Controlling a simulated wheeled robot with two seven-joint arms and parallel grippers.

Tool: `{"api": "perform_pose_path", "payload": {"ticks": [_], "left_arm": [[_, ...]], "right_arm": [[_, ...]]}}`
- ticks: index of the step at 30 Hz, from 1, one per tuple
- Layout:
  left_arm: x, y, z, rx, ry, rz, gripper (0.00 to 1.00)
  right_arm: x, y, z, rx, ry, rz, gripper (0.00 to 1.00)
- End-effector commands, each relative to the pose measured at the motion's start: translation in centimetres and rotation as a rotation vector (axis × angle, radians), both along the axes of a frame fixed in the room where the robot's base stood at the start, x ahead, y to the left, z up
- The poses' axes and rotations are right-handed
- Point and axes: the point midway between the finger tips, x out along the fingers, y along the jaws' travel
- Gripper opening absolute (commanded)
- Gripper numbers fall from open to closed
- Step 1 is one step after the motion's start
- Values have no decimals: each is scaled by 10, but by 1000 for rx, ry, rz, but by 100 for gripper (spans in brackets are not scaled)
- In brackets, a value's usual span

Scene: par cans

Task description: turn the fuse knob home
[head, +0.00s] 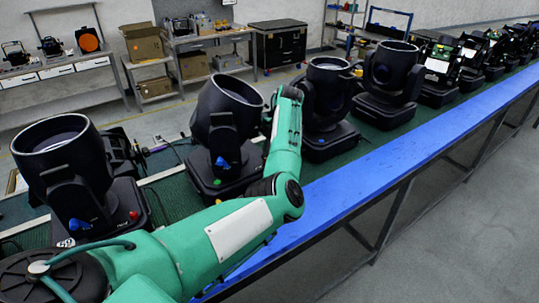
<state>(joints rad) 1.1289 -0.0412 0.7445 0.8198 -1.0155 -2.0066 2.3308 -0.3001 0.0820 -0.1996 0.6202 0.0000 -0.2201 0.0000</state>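Several black par cans stand in a row on a green bench top. The nearest par can (65,170) at the left has a blue knob (78,224) and a red knob (133,215) low on its side and base. The second par can (226,130) has a blue knob (221,163), with small green and yellow spots on its base. I cannot tell which of these is the fuse knob. My green arm comes in from the lower left, bends beside the second can and rises between it and the third par can (328,105). No gripper fingers show; any gripper there is hidden.
A blue bench edge (400,147) runs along the front of the row. More par cans continue to the far right. Behind stand shelves with cardboard boxes (145,42) and a black case (278,44). The grey floor (450,230) at the lower right is clear.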

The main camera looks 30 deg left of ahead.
Motion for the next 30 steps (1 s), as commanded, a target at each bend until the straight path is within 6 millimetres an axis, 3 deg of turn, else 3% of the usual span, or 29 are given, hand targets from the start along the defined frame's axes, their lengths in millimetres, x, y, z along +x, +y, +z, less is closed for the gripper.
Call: {"api": "perform_pose_path", "payload": {"ticks": [19, 20, 22, 30], "left_arm": [[1, 1, 2, 3, -3, 47, 0], [1, 1, 2, 3, -3, 47, 25], [1, 1, 1, 2, -3, 48, 39], [0, 1, 1, 0, -2, 46, 41]], "right_arm": [[0, 2, 1, 2, -1, -1, 36], [0, 3, 1, 3, 0, -1, 36], [0, 3, 1, 4, 0, -1, 36], [0, 4, 0, 4, 0, -1, 36]]}}
